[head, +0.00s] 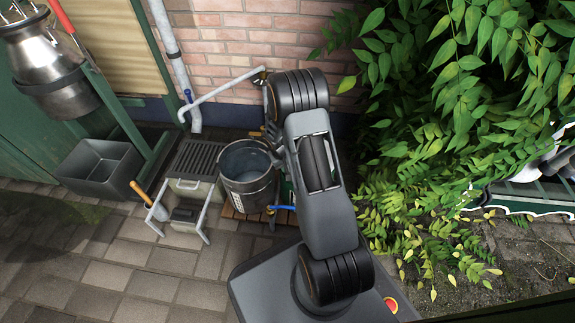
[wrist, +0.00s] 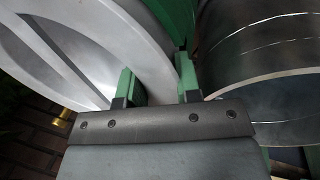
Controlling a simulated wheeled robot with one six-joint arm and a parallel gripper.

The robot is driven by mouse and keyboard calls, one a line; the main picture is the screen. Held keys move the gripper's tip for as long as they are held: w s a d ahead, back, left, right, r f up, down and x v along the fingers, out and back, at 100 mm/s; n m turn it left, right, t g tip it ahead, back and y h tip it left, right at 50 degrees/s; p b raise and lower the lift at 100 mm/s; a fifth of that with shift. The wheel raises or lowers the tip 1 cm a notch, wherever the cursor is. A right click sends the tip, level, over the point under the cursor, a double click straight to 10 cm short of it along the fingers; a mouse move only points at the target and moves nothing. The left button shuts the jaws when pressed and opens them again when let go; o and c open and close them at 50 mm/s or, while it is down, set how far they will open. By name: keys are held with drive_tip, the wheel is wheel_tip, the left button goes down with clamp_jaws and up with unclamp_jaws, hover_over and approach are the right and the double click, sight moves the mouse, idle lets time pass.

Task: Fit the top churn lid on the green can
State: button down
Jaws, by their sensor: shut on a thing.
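My gripper (wrist: 157,88) shows in the wrist view, with green pads on both fingers. It is shut on the rim of a large round light-grey metal piece, which looks like the churn lid (wrist: 98,50). The lid fills the left of that view, tilted, with a bar or recess across its face. A green surface (wrist: 172,20) shows behind the fingers; I cannot tell whether it is the green can. In the head view my arm hides the gripper and the lid, and no green can shows clearly.
In the wrist view a shiny metal cylinder (wrist: 262,60) is close at the right. In the head view a bucket (head: 246,178) stands beside my arm, a steel churn (head: 45,62) is at upper left, and leafy branches (head: 455,75) fill the right. Paving (head: 125,275) lies clear at lower left.

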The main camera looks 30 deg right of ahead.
drive_tip(key=shift+f, duration=0.5)
idle(0.3)
drive_tip(key=c, duration=0.7)
unclamp_jaws()
drive_tip(key=shift+c, duration=0.2)
drive_tip(key=shift+f, duration=0.1)
drive_tip(key=p+v, duration=0.6)
drive_tip(key=v, duration=0.8)
